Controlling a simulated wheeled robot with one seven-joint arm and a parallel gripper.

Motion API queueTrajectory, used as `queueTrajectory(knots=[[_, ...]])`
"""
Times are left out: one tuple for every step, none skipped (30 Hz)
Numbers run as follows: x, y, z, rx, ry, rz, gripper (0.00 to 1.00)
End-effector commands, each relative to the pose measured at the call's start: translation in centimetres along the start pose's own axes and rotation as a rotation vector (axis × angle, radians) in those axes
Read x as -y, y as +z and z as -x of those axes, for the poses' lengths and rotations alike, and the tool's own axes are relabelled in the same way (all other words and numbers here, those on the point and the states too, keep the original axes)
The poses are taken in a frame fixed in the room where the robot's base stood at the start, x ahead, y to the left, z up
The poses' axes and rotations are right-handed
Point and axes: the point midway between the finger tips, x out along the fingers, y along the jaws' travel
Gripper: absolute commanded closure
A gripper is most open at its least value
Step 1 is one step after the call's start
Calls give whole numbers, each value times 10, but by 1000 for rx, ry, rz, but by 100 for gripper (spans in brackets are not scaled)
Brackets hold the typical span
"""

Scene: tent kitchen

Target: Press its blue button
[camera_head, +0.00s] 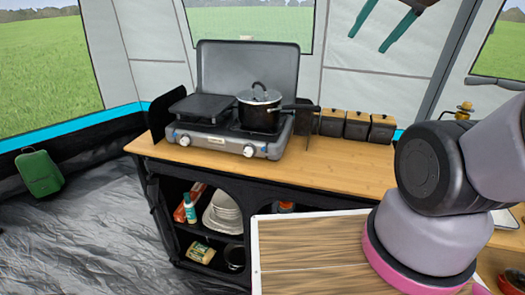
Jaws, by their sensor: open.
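What look like the two teal fingers of my gripper (367,44) hang in from the top edge at the right, spaced apart and empty. They are above and to the right of the stove, touching nothing. The rest of the gripper is mostly outside the frame.
A black lidded pot (259,112) sits on the stove's right side. Several wooden-lidded canisters (357,124) stand right of it. The counter (335,170) is bare in front. A wooden board (300,252) is nearest.

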Motion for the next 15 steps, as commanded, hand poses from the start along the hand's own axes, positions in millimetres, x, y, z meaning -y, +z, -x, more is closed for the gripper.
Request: queueTrajectory(knots=[[0, 0, 0, 0, 0, 0, 28], [0, 0, 0, 0, 0, 0, 28], [0, 0, 0, 0, 0, 0, 43], [0, 0, 0, 0, 0, 0, 55], [0, 0, 0, 0, 0, 0, 66], [0, 0, 0, 0, 0, 0, 82], [0, 0, 0, 0, 0, 0, 93], [0, 0, 0, 0, 0, 0, 100], [0, 0, 0, 0, 0, 0, 100], [0, 0, 0, 0, 0, 0, 100], [0, 0, 0, 0, 0, 0, 100], [0, 0, 0, 0, 0, 0, 100], [0, 0, 0, 0, 0, 0, 100], [0, 0, 0, 0, 0, 0, 100], [0, 0, 0, 0, 0, 0, 100]])
